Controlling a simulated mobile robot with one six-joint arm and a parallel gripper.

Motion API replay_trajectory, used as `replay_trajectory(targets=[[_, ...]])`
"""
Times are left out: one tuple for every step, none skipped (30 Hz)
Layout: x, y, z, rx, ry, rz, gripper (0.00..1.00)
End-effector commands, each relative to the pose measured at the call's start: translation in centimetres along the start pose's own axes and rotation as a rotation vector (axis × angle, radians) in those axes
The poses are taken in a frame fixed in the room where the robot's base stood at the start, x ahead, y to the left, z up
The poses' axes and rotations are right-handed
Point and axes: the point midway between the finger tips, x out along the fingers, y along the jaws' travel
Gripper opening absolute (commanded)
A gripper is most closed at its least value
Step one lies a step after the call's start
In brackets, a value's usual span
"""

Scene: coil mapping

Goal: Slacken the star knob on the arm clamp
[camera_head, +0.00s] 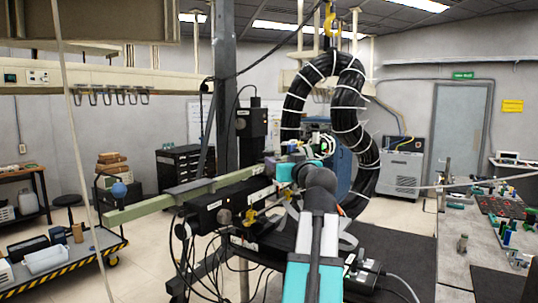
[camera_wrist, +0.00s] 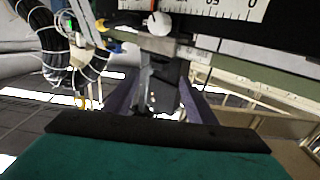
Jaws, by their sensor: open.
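My gripper (camera_wrist: 157,84) is open in the wrist view, with its two fingers apart on either side of a dark, blocky part (camera_wrist: 163,92). I cannot tell whether this part touches the fingers or lies beyond them. A green-grey beam (camera_wrist: 245,66) with a metal section crosses behind the fingertips. A white round knob (camera_wrist: 160,23) sits above it, below a printed scale (camera_wrist: 215,8). In the head view my arm hides much of the clamp area; a dark unit (camera_head: 215,208) beside the beam (camera_head: 150,206) carries a brownish round knob (camera_head: 224,216). I cannot make out the star shape.
A thick black cable coil (camera_head: 345,115) with white ties hangs behind my arm. Loose cables hang under the dark unit. A cart (camera_head: 75,262) stands left and a cluttered bench (camera_head: 458,262) right.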

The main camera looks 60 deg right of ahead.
Motion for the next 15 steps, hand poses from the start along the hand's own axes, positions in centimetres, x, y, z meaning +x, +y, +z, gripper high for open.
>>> replay_trajectory(targets=[[0.8, 0.1, -0.3, 0.001, -0.002, -0.001, 0.51], [1.3, 0.1, -0.3, 0.001, -0.002, -0.001, 0.51], [1.8, 0.0, -0.3, 0.002, -0.001, -0.001, 0.51], [2.2, 0.0, -0.3, 0.002, -0.002, -0.002, 0.51], [2.7, 0.0, -0.3, 0.002, -0.002, -0.002, 0.51], [3.2, 0.0, -0.3, 0.002, -0.002, -0.002, 0.51], [3.7, 0.0, -0.3, 0.002, -0.001, -0.001, 0.51], [4.1, 0.0, -0.3, 0.002, -0.002, -0.001, 0.51], [4.6, 0.0, -0.4, 0.002, -0.002, -0.002, 0.51], [5.0, 0.0, -0.4, 0.001, -0.002, -0.002, 0.51], [5.5, 0.0, -0.4, 0.001, -0.001, -0.002, 0.51], [6.1, -0.1, -0.3, 0.001, -0.002, -0.002, 0.51], [6.5, 0.0, -0.3, 0.001, -0.002, -0.002, 0.51], [6.9, 0.0, -0.4, 0.001, -0.002, -0.002, 0.51], [7.5, 0.0, -0.4, 0.002, -0.001, -0.002, 0.51]])
